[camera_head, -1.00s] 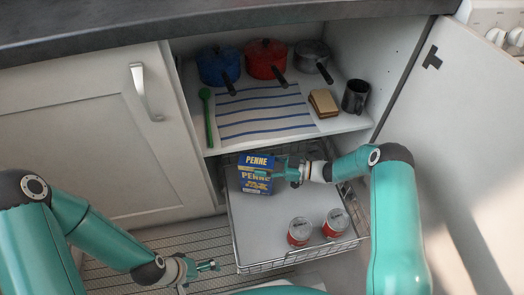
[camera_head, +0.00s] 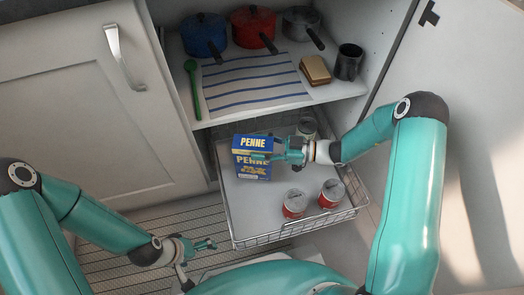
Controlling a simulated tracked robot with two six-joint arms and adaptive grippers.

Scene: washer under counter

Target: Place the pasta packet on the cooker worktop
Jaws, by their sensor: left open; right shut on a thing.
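The pasta packet (camera_head: 252,170) is a blue and yellow box marked PENNE. It is upright over the back left of the pull-out wire drawer; I cannot tell whether its base touches the drawer floor. My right gripper (camera_head: 262,156) reaches in from the right and is shut on the packet near its top. My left gripper (camera_head: 208,245) is open and empty, low at the left of the drawer, above the slatted floor mat. The cooker worktop cannot be made out in this view.
The pull-out drawer (camera_head: 245,222) also holds red-labelled cans (camera_head: 294,203) and a pale jar (camera_head: 307,128). The shelf above holds a blue pot (camera_head: 205,35), a red pot (camera_head: 254,27), a grey pan (camera_head: 301,22), a mug (camera_head: 348,62) and a striped cloth (camera_head: 255,82). An open cabinet door (camera_head: 470,120) stands right.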

